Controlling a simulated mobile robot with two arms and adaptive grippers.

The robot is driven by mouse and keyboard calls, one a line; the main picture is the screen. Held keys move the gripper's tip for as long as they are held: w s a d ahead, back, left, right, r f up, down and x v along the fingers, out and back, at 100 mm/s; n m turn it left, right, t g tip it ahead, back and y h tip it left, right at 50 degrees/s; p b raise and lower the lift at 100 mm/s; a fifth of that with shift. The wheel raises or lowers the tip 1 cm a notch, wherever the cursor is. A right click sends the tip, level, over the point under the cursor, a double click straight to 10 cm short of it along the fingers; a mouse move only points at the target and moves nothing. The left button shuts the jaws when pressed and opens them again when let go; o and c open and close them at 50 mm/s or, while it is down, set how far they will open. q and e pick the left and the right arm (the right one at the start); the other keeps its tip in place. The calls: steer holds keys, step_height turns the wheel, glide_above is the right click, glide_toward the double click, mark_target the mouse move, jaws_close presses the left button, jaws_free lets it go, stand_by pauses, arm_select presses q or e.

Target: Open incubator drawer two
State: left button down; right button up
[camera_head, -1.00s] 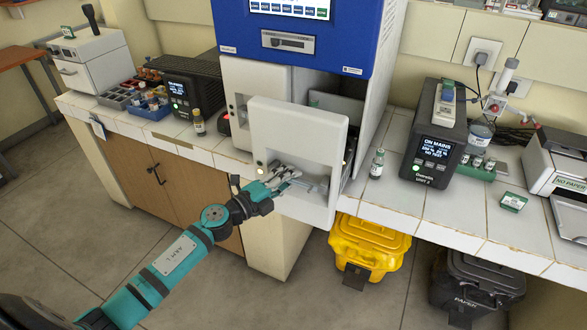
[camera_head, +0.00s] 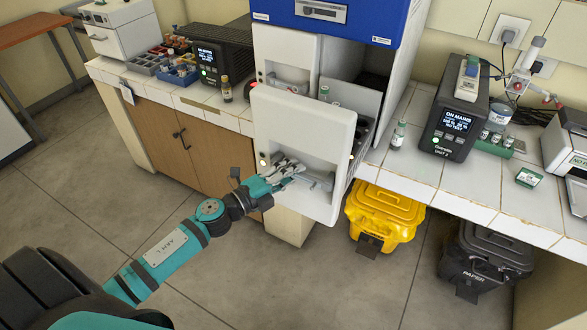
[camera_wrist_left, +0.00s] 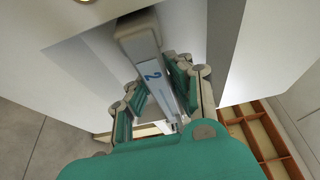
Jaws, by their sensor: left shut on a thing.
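The white incubator with a blue upper part (camera_head: 370,14) stands on the bench. One drawer front (camera_head: 300,118) is pulled well out from its body, and the inside of the drawer shows behind it. My left gripper (camera_head: 290,170) is at the recess low in this drawer front, shut on the grey drawer handle (camera_head: 318,180). In the left wrist view the handle (camera_wrist_left: 160,88) carries a "2" and lies between the green finger pads. Part of the handle is hidden by the fingers. My right gripper is in neither view.
A yellow bin (camera_head: 385,212) and a black paper bin (camera_head: 488,255) stand under the bench, right of the drawer. A small vial (camera_head: 398,136) and a dark display unit (camera_head: 456,118) are on the bench at right. The floor before the drawer is clear.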

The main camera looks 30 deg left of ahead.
arm_select(q)
steer(key=shift+s+f, duration=0.1)
stand_by(0.3)
steer(key=c, duration=1.2)
jaws_free()
steer(key=shift+c, duration=0.2)
steer(key=shift+o, duration=0.4)
steer(key=v, duration=1.2)
